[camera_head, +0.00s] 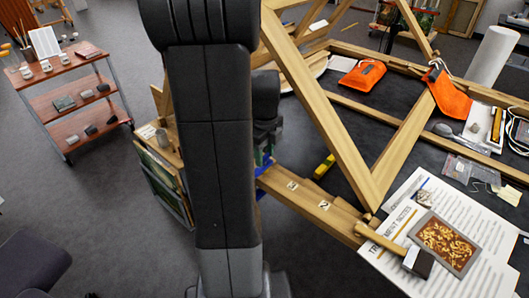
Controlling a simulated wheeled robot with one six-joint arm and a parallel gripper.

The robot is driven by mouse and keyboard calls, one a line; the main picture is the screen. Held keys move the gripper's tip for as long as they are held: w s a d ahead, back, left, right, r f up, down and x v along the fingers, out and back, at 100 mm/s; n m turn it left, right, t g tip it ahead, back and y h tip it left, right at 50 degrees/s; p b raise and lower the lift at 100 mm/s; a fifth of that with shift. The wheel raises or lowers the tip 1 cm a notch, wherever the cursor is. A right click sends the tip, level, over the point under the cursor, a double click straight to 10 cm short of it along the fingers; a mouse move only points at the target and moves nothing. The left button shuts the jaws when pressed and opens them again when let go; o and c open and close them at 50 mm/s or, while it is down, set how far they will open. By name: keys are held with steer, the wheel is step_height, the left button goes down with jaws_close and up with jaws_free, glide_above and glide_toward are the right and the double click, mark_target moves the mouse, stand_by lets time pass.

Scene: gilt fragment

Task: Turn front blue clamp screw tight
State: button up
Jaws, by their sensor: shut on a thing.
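A blue clamp (262,170) sits at the near left end of the wooden bar (315,205), beside my arm. Only a part of it shows; its screw is hidden behind my arm and gripper. My gripper (265,148) is at the clamp, just above the blue part, mostly covered by my own dark arm. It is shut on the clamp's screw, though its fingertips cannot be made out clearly.
A hammer (405,252) and a framed ornate panel (446,243) lie on papers at the right. Orange pouches (362,74) and a yellow object (324,166) lie on the dark table among wooden beams. A shelf cart (75,100) stands left; open floor lies between.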

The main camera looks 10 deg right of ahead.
mark_target(265, 156)
steer(key=o, duration=1)
steer(key=shift+r, duration=0.1)
step_height(265, 156, up, 14)
steer(key=shift+f, duration=0.25)
step_height(265, 156, down, 14)
steer(key=shift+r, duration=0.15)
stand_by(0.4)
